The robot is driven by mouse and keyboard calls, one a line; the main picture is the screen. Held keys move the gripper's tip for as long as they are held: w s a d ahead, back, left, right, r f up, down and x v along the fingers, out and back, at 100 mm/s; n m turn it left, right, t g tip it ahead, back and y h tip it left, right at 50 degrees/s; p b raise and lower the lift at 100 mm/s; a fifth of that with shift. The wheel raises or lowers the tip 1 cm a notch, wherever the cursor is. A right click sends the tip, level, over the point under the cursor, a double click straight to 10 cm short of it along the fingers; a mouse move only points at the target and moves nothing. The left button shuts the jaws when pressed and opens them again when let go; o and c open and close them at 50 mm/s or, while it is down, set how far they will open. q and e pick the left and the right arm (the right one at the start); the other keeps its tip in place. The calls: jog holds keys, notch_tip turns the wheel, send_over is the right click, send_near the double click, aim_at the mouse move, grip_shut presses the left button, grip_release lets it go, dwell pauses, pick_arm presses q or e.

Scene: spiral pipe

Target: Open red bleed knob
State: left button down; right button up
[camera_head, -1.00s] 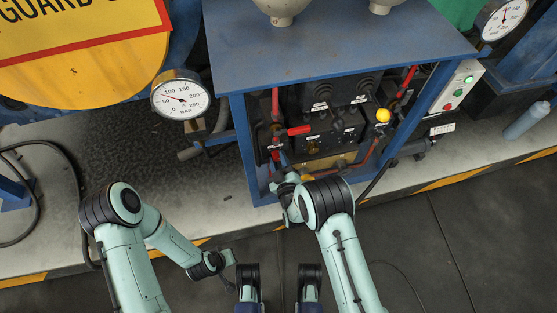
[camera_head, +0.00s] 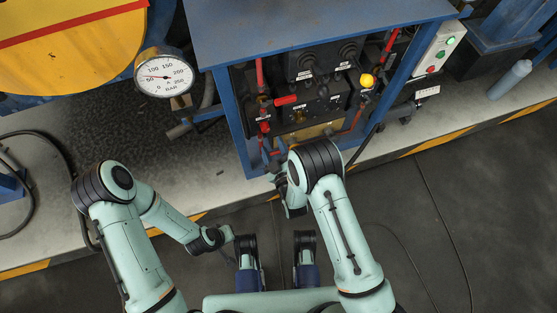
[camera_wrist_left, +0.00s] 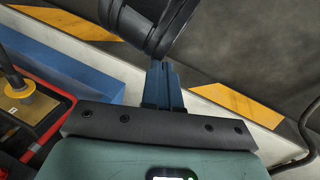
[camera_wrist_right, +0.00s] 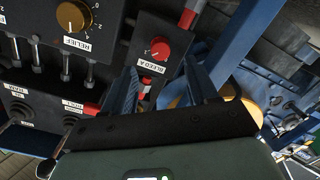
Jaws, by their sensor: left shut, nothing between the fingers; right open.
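The red bleed knob (camera_wrist_right: 156,49) shows in the right wrist view on a dark panel, just above a "BLEED A" label (camera_wrist_right: 151,67). My right gripper (camera_wrist_right: 162,78) is open, its blue fingers spread on either side of the knob in that view; a gap seems to remain, and contact cannot be told. In the head view my right gripper (camera_head: 276,170) is at the lower left of the blue cabinet (camera_head: 237,120), partly hidden by my arm. My left gripper (camera_wrist_left: 162,85) is shut and empty; in the head view it is low, away from the cabinet.
A gold relief knob (camera_wrist_right: 75,16) and several levers sit left of the red knob. A blue post (camera_wrist_right: 235,40) stands close on its right. The head view shows a red lever (camera_head: 287,100), a yellow knob (camera_head: 367,80) and a pressure gauge (camera_head: 164,75).

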pick_arm(q)
jog(key=shift+s+d+r+g+p, duration=0.35)
jog(key=shift+s+r, duration=0.2)
jog(key=shift+s, duration=0.25)
pick_arm(e)
jog(key=v, duration=0.6)
jog(key=shift+s, duration=0.15)
jog(key=shift+f, duration=0.1)
